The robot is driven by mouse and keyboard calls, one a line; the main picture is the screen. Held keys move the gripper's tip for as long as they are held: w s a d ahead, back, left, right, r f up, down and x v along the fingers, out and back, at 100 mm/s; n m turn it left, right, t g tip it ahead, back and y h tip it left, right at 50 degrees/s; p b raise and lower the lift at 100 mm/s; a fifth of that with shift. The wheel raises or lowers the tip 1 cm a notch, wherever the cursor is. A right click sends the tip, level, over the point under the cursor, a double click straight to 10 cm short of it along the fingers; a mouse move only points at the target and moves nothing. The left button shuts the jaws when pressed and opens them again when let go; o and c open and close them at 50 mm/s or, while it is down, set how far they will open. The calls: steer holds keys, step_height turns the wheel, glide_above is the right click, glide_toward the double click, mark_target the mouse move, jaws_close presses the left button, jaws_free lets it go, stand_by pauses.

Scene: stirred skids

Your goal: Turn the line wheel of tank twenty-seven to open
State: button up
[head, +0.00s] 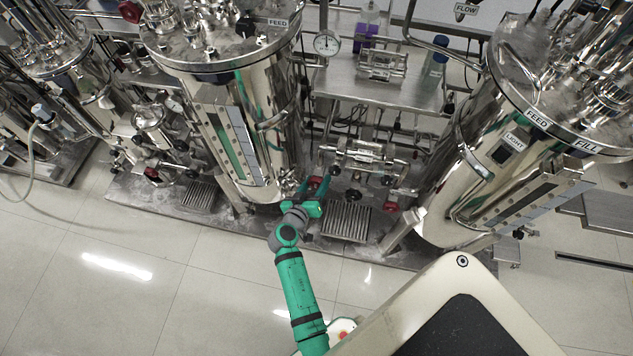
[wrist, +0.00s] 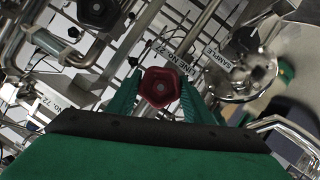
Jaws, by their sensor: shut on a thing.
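A red lobed hand wheel (wrist: 160,87) sits between the two green fingers of my gripper (wrist: 158,92) in the wrist view. The fingers are shut on its rim from both sides. A tag reading "LINE No. 27" (wrist: 172,57) shows just beyond the wheel. In the head view my gripper (head: 318,190) reaches low beside the middle steel tank (head: 275,110). The red wheel (head: 315,183) is partly hidden there by the fingers. I cannot tell from these frames how far the wheel is turned.
A black wheel (wrist: 98,12) and a tag ending in 72 (wrist: 52,100) are nearby in the wrist view. A "SAMPLE" tag (wrist: 217,54) is at right. Other red wheels (head: 391,206) and a floor grate (head: 346,221) lie close. The tiled floor (head: 120,285) in front is clear.

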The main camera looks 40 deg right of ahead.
steer(key=n+g+h, duration=0.1)
steer(key=n+h, duration=0.1)
steer(key=n, duration=0.2)
steer(key=shift+a, duration=0.1)
steer(key=shift+n+h, duration=0.9)
steer(key=shift+n, duration=0.9)
steer(key=shift+g, duration=0.4)
steer(key=o, duration=1)
steer(key=shift+o, duration=0.2)
steer(key=f+v, duration=0.1)
steer(key=v, duration=0.9)
steer(key=shift+a+r, duration=0.3)
steer(key=shift+r, duration=0.1)
